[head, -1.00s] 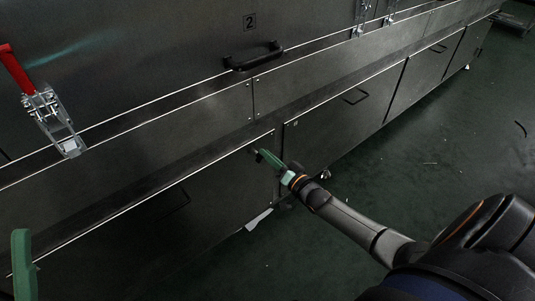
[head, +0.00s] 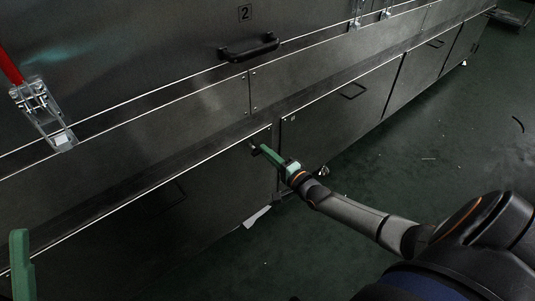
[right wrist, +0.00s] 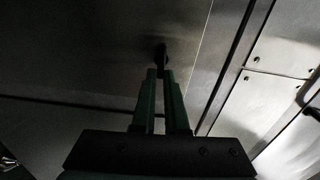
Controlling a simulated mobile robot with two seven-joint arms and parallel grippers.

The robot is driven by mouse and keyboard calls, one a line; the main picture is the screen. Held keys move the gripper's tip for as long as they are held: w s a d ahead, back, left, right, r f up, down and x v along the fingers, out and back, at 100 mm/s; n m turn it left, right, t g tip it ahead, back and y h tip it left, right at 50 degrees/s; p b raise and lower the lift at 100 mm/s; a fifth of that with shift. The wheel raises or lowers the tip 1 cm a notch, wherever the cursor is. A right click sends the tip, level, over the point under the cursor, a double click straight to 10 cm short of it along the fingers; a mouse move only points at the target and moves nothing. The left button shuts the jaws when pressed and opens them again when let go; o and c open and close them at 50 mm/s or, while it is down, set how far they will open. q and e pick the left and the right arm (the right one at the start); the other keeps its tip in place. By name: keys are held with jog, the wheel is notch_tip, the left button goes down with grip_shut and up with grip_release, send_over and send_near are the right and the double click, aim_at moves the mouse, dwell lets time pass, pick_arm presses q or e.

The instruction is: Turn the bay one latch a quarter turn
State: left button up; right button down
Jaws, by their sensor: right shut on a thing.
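The bay one latch (head: 255,150) is a small dark knob near the upper right corner of a lower dark metal panel, left of the panel seam in the head view. My right gripper (head: 266,151) has its green fingers shut on it. In the right wrist view the latch (right wrist: 160,53) shows as a dark upright piece at the tips of the two fingers (right wrist: 161,75). The fingers hide part of it, so its exact angle is hard to tell. A green finger of my left gripper (head: 20,262) shows at the lower left, away from the panels; its opening cannot be judged.
A black handle (head: 249,47) sits on the upper panel under a number 2 plate (head: 245,13). A red-handled toggle clamp (head: 41,113) is at the left. A white piece (head: 257,216) lies by the panel's foot. Green floor (head: 400,185) is open at the right.

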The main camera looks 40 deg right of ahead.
jog(key=shift+f+m, duration=0.1)
jog(key=shift+m, duration=0.4)
jog(key=c, duration=0.9)
grip_release()
jog(key=shift+c, duration=0.2)
jog(key=shift+s, duration=0.1)
jog(key=s+d+p, duration=0.1)
jog(key=s+p, duration=0.3)
jog(key=s, duration=0.8)
jog(key=shift+s, duration=0.15)
